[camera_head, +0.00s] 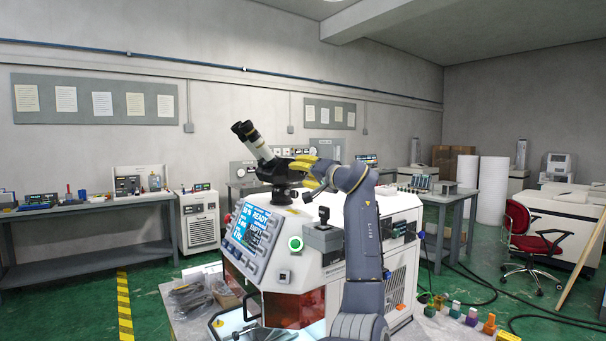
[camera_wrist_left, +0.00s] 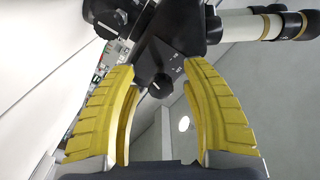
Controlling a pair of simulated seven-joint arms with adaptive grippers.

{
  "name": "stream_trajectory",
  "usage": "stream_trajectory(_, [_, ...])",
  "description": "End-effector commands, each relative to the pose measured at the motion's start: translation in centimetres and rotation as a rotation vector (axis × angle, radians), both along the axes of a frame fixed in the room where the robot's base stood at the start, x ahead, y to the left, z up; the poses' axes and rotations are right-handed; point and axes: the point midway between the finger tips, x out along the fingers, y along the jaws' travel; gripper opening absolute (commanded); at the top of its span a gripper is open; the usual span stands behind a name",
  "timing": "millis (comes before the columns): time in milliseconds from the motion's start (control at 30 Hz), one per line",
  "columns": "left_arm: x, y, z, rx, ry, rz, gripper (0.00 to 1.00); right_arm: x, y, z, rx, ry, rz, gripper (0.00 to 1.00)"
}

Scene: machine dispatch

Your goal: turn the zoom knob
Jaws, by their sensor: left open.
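A black-and-white microscope (camera_head: 257,148) with two eyepieces stands on top of the white machine. My left gripper (camera_head: 303,168) has yellow fingers and is at the right side of the microscope head. In the left wrist view the gripper (camera_wrist_left: 160,82) is open, with a finger on each side of a dark knob-like part (camera_wrist_left: 159,86) bearing a small white mark. Whether the fingers touch it cannot be told. A second round black knob (camera_wrist_left: 105,19) with a white line is at the upper left. Which one is the zoom knob is not clear. My right gripper is not in view.
The machine has a blue display panel (camera_head: 252,229), a green lit button (camera_head: 296,243) and a small black joystick (camera_head: 324,214) below my gripper. A workbench (camera_head: 92,203) is at the left, and a red chair (camera_head: 520,225) at the right.

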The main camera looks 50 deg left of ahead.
Motion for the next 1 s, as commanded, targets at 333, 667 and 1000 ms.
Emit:
stream_trajectory(333, [-0.1,0.0,3.7,0.001,-0.003,0.0,0.47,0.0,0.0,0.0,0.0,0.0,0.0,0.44])
stream_trajectory(667, [-0.1,0.1,8.4,0.0,-0.001,0.003,0.47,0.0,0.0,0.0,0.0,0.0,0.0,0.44])
stream_trajectory(1000, [0.0,0.0,10.0,-0.001,0.001,0.001,0.47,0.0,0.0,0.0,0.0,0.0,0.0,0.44])
